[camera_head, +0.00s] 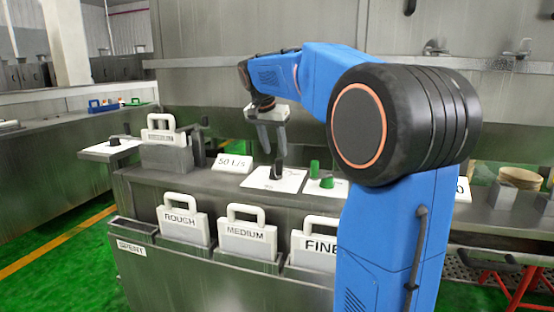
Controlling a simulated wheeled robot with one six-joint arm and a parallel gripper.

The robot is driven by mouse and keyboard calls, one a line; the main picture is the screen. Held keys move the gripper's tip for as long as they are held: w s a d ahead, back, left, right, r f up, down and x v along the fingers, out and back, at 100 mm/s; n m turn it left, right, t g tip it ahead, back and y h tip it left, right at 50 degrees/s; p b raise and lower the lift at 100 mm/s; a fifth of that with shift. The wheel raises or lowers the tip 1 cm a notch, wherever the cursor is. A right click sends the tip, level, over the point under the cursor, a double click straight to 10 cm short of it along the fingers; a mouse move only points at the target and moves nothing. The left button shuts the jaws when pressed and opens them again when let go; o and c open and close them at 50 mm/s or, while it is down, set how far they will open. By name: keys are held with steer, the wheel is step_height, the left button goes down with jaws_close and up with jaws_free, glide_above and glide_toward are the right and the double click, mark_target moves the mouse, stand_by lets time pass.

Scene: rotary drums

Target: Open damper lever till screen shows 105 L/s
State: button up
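A small sign-like screen (232,163) on the bench reads "50 L/s". Just right of it, a white plate (290,183) carries a short black lever (277,172), which I take to be the damper lever. My gripper (273,157) points down above this plate. Its two grey fingers show apart, with a gap between them. The right fingertip overlaps the top of the lever in the picture; I cannot tell whether it touches. Nothing is seen held between the fingers.
Green knobs (315,169) stand on a plate close to the right. Another plate with a black knob (112,143) is at the left. Handled cases labelled ROUGH (182,222), MEDIUM (247,236) and FINE (315,250) line the front. My blue arm hides the bench's right part.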

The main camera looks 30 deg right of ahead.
steer(key=v, duration=0.9)
steer(key=shift+r, duration=0.3)
steer(key=s+a+f+n+y, duration=0.1)
steer(key=s+a+f+n, duration=0.3)
steer(key=s+f, duration=0.6)
steer(key=s+a+f+n+t+y, duration=0.1)
steer(key=s+a+f+n, duration=0.3)
steer(key=s+f, duration=0.7)
steer(key=s+a+f+n+t+y, duration=0.1)
steer(key=s+a+f+n+y, duration=0.1)
steer(key=s+a+f+n, duration=0.2)
steer(key=s+a+f, duration=0.3)
steer(key=s+f, duration=0.3)
steer(key=s, duration=0.1)
steer(key=shift+s+a+f, duration=0.15)
steer(key=shift+s+f, duration=0.05)
stand_by(0.8)
